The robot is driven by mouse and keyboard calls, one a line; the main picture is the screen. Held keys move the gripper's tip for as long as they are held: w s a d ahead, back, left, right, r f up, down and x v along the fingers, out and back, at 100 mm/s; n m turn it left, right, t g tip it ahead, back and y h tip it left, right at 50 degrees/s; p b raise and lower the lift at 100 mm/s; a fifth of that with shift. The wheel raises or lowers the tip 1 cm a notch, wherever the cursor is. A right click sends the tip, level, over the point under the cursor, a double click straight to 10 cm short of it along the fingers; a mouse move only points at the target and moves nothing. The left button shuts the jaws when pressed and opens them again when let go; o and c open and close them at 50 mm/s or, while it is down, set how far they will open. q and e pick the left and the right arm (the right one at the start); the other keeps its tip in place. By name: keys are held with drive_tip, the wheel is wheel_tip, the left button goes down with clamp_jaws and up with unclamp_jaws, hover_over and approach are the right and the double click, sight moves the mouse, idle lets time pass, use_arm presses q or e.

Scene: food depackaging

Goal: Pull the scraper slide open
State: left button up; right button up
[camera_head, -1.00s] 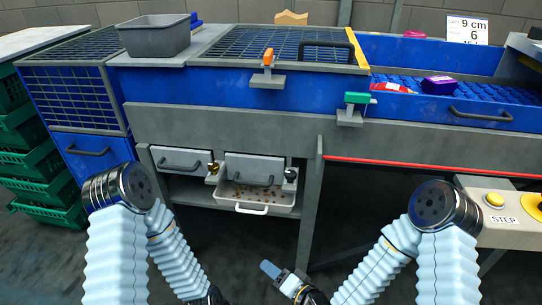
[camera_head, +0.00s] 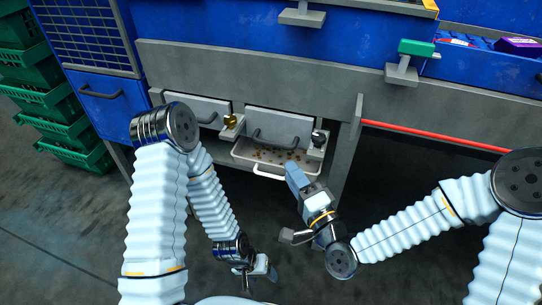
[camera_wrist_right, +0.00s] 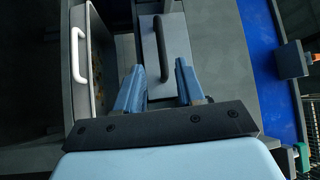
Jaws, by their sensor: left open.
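Two grey front panels with dark bar handles sit under the machine; I cannot tell for sure which one is the scraper slide. The right panel (camera_head: 261,122), with its dark handle (camera_head: 274,140), is above a shallow tray. My right gripper (camera_head: 292,172) is in front of that tray, below the handle. In the right wrist view, my right gripper (camera_wrist_right: 158,72) is open and empty, and the dark handle (camera_wrist_right: 161,48) lies ahead between its fingertips, apparently not touched. My left gripper (camera_head: 268,270) is open and low above the floor, away from the panels.
The shallow tray (camera_head: 239,157) holds small brown bits and has a white handle (camera_head: 270,176). A brass knob (camera_head: 230,122) and a black knob (camera_head: 318,138) flank the right panel. A machine leg (camera_head: 347,150) stands to the right. Green crates (camera_head: 70,130) stand at the left.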

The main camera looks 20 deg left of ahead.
sight(271, 142)
drive_tip(key=p+x, duration=0.1)
drive_tip(key=x, duration=1)
drive_tip(key=shift+a, duration=0.25)
use_arm(q)
drive_tip(key=shift+f, duration=0.25)
use_arm(e)
clamp_jaws()
